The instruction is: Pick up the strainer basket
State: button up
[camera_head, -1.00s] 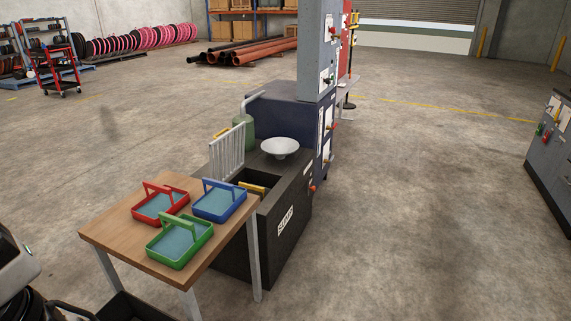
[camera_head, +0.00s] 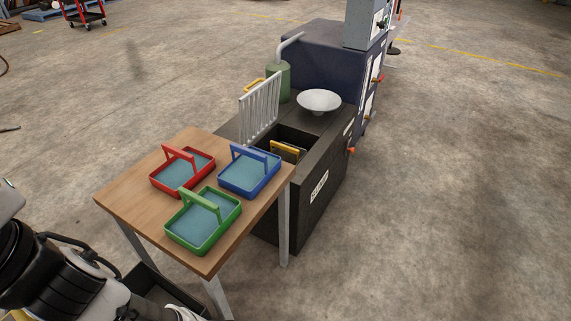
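Three tray-like baskets with arched handles and blue-grey bottoms stand on a wooden table (camera_head: 128,197): a red basket (camera_head: 158,186), a blue basket (camera_head: 249,192) and a green basket (camera_head: 197,246). Beside the table is a dark sump box (camera_head: 322,200) with an open top. A yellow handle-like part (camera_head: 285,148) shows inside its opening; what it belongs to is mostly hidden. I cannot tell from looks which one is the strainer basket. Parts of my arm show at the lower left, but my gripper is not clearly in view.
A white upright rack (camera_head: 260,108), a shallow white bowl (camera_head: 319,101) and a green canister (camera_head: 279,82) stand on or by the sump box. A dark blue machine (camera_head: 322,58) is behind. A dark bin (camera_head: 160,285) sits under the table. The floor at right is clear.

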aim_at(291, 155)
jog(key=i+l+u, duration=0.15)
jog(key=u, duration=0.2)
jog(key=i+l+u, duration=0.1)
jog(key=u, duration=0.3)
jog(key=l+u, duration=0.35)
jog(key=i+l+u, duration=0.15)
jog(key=l, duration=0.15)
jog(key=l+u, duration=0.1)
jog(key=l, duration=0.2)
jog(key=i+l+u, duration=0.15)
jog(key=l, duration=0.2)
jog(key=i+l, duration=0.1)
jog(key=l, duration=0.6)
jog(key=i+l+u, duration=0.1)
jog(key=l, duration=1.3)
jog(key=i+l, duration=0.4)
jog(key=i, duration=0.2)
